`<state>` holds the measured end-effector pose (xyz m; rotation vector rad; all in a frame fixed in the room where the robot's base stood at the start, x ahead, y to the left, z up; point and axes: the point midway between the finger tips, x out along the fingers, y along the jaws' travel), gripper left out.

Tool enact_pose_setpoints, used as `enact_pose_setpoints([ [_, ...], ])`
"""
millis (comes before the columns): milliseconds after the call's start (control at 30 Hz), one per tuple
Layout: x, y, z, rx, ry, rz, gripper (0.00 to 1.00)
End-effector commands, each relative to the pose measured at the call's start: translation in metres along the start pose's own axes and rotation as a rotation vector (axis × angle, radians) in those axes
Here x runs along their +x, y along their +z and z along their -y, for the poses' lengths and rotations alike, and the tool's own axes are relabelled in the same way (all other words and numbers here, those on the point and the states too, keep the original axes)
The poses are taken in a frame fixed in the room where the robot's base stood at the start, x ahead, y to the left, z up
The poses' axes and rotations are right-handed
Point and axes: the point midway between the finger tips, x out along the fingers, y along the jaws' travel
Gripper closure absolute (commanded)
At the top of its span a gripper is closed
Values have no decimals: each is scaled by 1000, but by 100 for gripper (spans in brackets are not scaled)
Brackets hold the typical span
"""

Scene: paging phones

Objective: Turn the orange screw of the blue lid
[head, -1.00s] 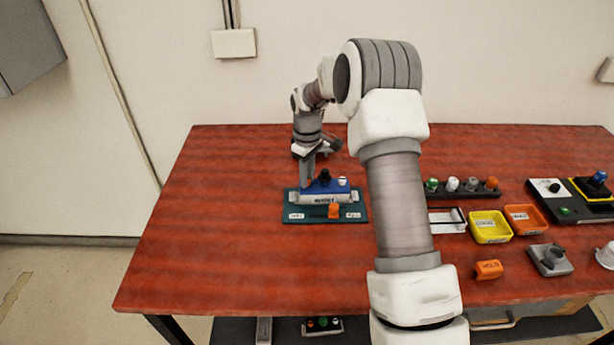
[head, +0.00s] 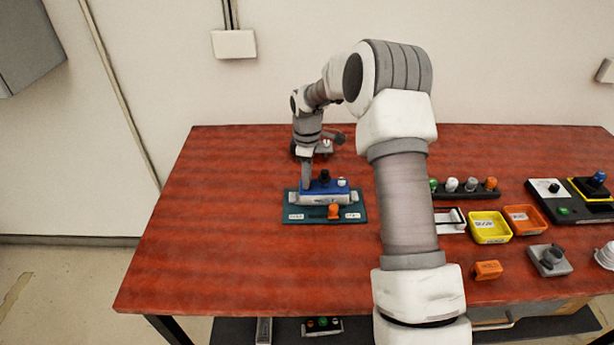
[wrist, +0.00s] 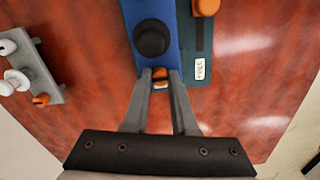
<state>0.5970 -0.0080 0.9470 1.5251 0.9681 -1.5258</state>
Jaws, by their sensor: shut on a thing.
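The blue lid (head: 335,187) lies on a grey body on a dark green board (head: 293,211), left of the table's middle. In the wrist view the blue lid (wrist: 182,30) runs up from between my fingertips. The orange screw (wrist: 160,73) sits at the lid's near end, between the two fingertips. My gripper (wrist: 161,77) is shut on the orange screw, with its fingers on either side of it. In the head view my gripper (head: 306,182) comes down at the lid's left end, and the screw is hidden there.
A black knob (wrist: 152,38) stands on the lid close to my fingertips. An orange block (head: 334,211) is at the board's front edge. Yellow (head: 489,229) and orange (head: 522,219) trays stand to the right. The table's left side is clear.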

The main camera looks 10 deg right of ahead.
Motion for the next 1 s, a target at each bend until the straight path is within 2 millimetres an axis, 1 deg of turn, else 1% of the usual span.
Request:
enact_pose_setpoints([
  [167,0,0,0,0,1,0,100],
  [200,0,0,0,1,1,0,73],
  [267,0,0,0,1,1,0,62],
  [533,0,0,0,1,1,0,61],
  [667,-7,0,-1,1,3,-1,61],
  [767,-21,0,-1,1,3,-2,61],
  [867,-43,-1,-1,1,5,-3,61],
  [1000,-78,-1,-1,1,6,-3,61],
])
